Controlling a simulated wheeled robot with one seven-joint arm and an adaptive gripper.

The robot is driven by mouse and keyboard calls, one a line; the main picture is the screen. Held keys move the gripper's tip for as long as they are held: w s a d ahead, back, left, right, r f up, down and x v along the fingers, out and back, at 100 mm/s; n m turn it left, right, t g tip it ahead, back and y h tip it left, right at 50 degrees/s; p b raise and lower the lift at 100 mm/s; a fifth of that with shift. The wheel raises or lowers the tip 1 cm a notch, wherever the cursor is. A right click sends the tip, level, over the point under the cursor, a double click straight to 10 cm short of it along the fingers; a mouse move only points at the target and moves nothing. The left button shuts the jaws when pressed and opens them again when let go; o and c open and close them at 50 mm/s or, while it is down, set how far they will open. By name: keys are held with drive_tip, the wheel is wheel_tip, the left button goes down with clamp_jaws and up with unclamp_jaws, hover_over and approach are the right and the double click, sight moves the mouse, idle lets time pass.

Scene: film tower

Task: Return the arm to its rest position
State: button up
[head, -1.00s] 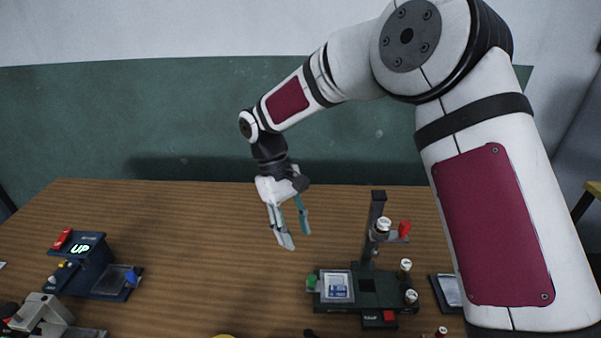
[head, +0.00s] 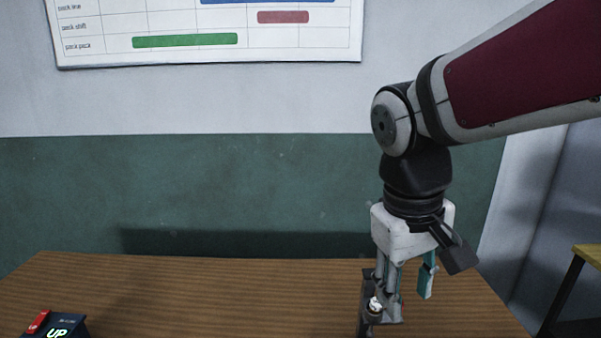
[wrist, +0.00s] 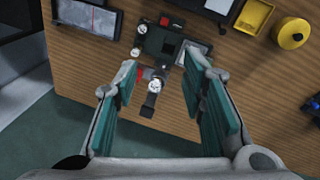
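My gripper (head: 408,290) hangs fingers down at the right of the head view, above the wooden table. In the wrist view my gripper (wrist: 160,88) has its two teal-padded fingers wide apart, with nothing held between them. Below and beyond the fingertips stands a dark device with a post (wrist: 152,100), which carries a white round knob. The top of that post (head: 366,305) also shows in the head view, close to the fingers in the picture. Most of the device is below the head view's edge.
A dark box with a lit "UP" sign (head: 57,328) sits at the table's lower left.

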drive_tip(key=s+d+m+t+y, duration=0.1)
drive_tip(key=s+d+m+t, duration=0.2)
drive_tip(key=s, duration=0.8)
drive_tip(key=shift+s+d+r+y+p, duration=0.2)
drive_tip(key=shift+s+d+y+p, duration=0.15)
drive_tip(key=shift+d, duration=0.65)
